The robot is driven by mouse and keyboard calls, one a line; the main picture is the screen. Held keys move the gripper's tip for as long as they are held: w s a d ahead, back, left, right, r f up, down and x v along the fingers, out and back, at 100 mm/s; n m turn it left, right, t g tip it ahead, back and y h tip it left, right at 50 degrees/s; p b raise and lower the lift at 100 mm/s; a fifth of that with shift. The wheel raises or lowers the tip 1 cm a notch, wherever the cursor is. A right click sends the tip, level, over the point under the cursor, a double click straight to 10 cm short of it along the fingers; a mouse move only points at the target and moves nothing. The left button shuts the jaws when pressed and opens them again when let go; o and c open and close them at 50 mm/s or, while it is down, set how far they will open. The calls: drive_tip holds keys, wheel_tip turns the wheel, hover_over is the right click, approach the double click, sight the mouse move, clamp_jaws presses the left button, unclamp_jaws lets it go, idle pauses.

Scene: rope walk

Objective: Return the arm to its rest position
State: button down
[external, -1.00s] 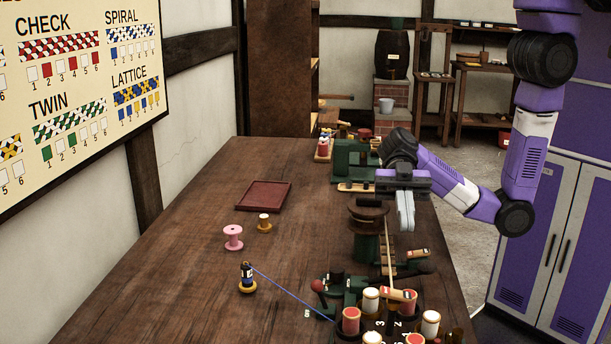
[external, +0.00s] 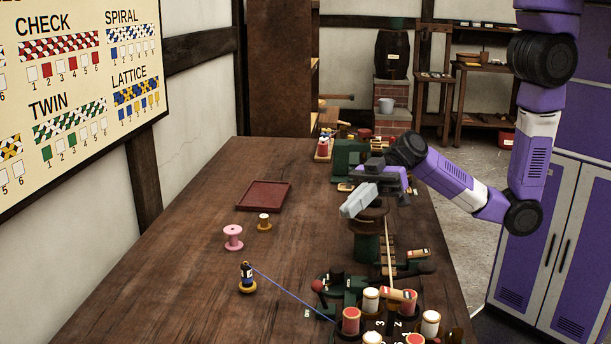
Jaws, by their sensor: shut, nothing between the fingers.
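My purple and white arm (external: 455,183) reaches in from the right over the wooden bench. My gripper (external: 352,205) is shut and empty. Its grey fingers point left and slightly down in the picture, in front of the top of a dark green post with a brown disc (external: 366,245). I cannot tell from this view whether they touch it.
A bobbin (external: 247,277) trails blue thread to a spool carrier (external: 372,322). A green machine (external: 350,160) stands behind my gripper. The left bench is mostly clear.

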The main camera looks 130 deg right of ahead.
drive_tip(key=s+f+m+h, duration=0.6)
drive_tip(key=s+h, duration=0.2)
drive_tip(key=s, duration=0.1)
drive_tip(key=s+a+n+y, duration=0.2)
drive_tip(key=s+a, duration=0.4)
drive_tip(key=s, duration=0.3)
drive_tip(key=s+a+n+y, duration=0.1)
drive_tip(key=s+a+n, duration=0.2)
drive_tip(key=s+a, duration=0.4)
drive_tip(key=s, duration=0.3)
drive_tip(key=shift+s+a+f+g+y, duration=0.2)
drive_tip(key=shift+s+f+g+y, duration=0.1)
drive_tip(key=shift+f+y, duration=0.1)
